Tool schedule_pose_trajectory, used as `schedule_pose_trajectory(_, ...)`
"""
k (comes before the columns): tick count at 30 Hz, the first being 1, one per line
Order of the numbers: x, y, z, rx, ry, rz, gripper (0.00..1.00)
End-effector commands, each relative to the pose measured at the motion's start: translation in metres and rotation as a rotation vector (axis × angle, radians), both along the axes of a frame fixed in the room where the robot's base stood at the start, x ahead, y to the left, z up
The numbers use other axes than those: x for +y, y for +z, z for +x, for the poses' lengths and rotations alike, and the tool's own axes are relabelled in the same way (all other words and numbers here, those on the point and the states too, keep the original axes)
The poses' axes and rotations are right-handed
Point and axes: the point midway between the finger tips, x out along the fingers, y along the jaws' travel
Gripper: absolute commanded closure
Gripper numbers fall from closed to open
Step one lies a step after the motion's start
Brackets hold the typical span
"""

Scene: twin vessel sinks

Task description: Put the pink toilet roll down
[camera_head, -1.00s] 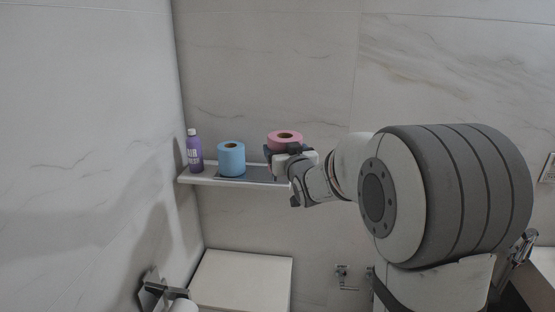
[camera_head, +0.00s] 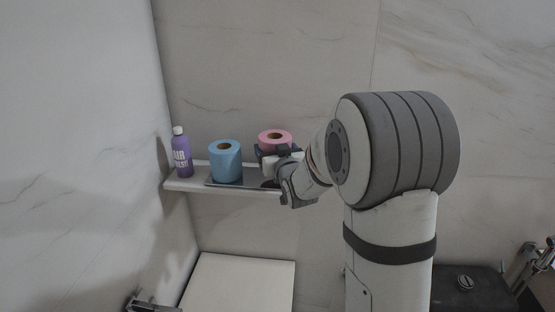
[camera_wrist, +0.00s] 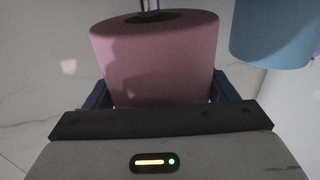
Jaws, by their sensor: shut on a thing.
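The pink toilet roll (camera_head: 275,137) is upright at the right part of the wall shelf (camera_head: 232,189), to the right of the blue roll. It also fills the middle of the wrist view (camera_wrist: 155,55). My gripper (camera_head: 268,155) is shut on the pink roll, with one blue finger on each side in the wrist view (camera_wrist: 160,92). The gripper and wrist hide the roll's lower part in the head view. I cannot tell whether its base touches the shelf.
A blue toilet roll (camera_head: 226,162) stands on a dark tray on the shelf, close to the pink roll; it shows in the wrist view (camera_wrist: 275,35) too. A purple air freshener bottle (camera_head: 182,154) stands at the shelf's left end. A white box-like surface (camera_head: 240,285) is below.

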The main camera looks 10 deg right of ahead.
Motion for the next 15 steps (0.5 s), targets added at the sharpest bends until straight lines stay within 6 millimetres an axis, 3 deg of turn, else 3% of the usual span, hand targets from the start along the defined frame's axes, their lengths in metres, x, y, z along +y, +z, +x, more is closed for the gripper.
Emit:
schedule_pose_trajectory(7, -0.004, -0.032, 0.0, 0.003, -0.006, 0.0, 0.45)
schedule_pose_trajectory(15, -0.004, -0.037, 0.0, -0.001, -0.007, 0.0, 0.45)
